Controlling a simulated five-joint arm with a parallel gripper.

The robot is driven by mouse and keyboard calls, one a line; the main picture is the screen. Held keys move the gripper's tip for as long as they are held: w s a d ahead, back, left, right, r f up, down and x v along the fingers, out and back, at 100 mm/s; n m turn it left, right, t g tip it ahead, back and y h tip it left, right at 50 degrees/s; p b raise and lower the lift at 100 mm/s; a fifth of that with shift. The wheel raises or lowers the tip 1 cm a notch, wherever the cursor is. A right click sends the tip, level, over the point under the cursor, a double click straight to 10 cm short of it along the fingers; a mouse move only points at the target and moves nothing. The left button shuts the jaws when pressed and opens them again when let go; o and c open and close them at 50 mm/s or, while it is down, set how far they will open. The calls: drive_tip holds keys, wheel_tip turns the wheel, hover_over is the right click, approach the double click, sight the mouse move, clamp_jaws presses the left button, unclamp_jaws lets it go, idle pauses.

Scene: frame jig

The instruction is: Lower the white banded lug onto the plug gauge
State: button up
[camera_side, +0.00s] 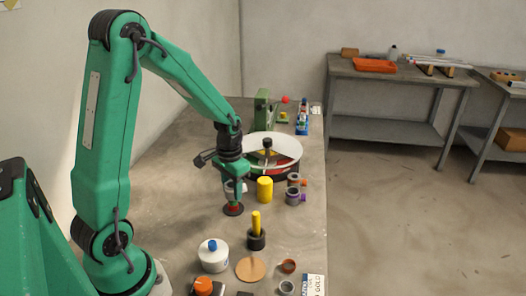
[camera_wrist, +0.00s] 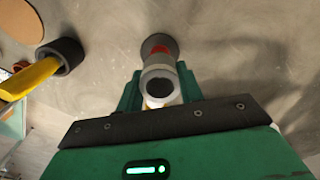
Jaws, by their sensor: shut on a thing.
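My gripper (camera_side: 233,184) points down over the bench and is shut on the white lug (camera_side: 229,187). In the wrist view, the lug (camera_wrist: 147,75) sits between the green fingers (camera_wrist: 160,95), with its round dark opening facing the camera. Just below and beyond it is the plug gauge, with a red part (camera_wrist: 159,48) and a dark round base. In the side view, the gauge's dark base (camera_side: 233,210) stands on the bench directly under my gripper. The lug appears in line with the gauge. I cannot tell whether they touch. The lug's band is not clear.
A yellow cylinder (camera_side: 265,190) stands close on the right, with small grey rings (camera_side: 292,197) past it. A yellow peg in a black base (camera_side: 256,238) is nearer the camera. A white round turntable (camera_side: 278,148) is behind. A white lidded jar (camera_side: 213,256) stands in front.

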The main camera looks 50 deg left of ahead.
drive_tip(key=shift+f, duration=1.55)
drive_tip(key=o, duration=1.2)
drive_tip(key=shift+o, duration=0.2)
drive_tip(key=shift+r, duration=0.1)
drive_tip(key=shift+r, duration=4.4)
